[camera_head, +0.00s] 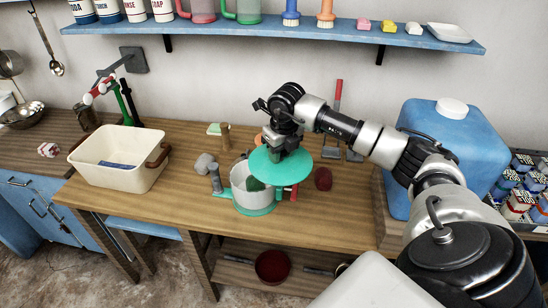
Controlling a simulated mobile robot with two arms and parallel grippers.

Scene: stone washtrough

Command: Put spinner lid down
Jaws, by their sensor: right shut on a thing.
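The spinner lid (282,170) is a round teal disc. My right gripper (285,148) is shut on its top and holds it, slightly tilted, above the right part of the spinner bowl. The spinner bowl (249,198) is a clear container with a teal base and something dark green inside, standing on the wooden counter. The lid hides part of the bowl's rim, and I cannot tell whether the two touch. My left gripper is not in view.
A cream basin (118,174) with a blue item inside stands at the left. A blue water container (452,140) stands at the right. The counter's front strip (330,225) is clear.

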